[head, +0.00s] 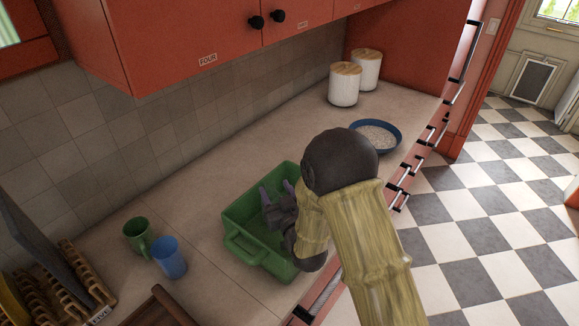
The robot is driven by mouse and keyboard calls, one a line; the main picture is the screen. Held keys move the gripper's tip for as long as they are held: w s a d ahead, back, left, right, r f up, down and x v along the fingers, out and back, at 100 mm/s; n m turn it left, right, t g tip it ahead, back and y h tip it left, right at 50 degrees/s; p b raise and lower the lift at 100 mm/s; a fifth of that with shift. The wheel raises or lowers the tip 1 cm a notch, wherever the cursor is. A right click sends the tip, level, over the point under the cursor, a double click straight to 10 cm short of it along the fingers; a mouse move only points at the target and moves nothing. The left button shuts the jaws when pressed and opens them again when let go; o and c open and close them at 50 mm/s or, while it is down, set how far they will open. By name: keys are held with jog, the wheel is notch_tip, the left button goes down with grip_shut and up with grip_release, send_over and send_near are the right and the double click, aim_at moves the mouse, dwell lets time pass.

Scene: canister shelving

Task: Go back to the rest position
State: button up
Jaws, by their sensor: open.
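My gripper (275,192) is over the green tray (243,248) on the counter, with its fingers spread apart and nothing visible between them. My arm reaches in from the lower right and hides part of the tray and its contents. Two white canisters with wooden lids stand at the back of the counter, a nearer canister (344,88) and a farther canister (367,72). They are upright, close together and well apart from my gripper.
A blue bowl (398,146) with pale contents sits right of my arm. A green mug (137,238) and a blue cup (169,259) stand left of the tray. A wooden dish rack (85,285) is at the lower left. Red cabinets (190,45) overhang the counter.

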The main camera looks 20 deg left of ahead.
notch_tip(320, 180, up, 10)
jog(key=p, duration=1)
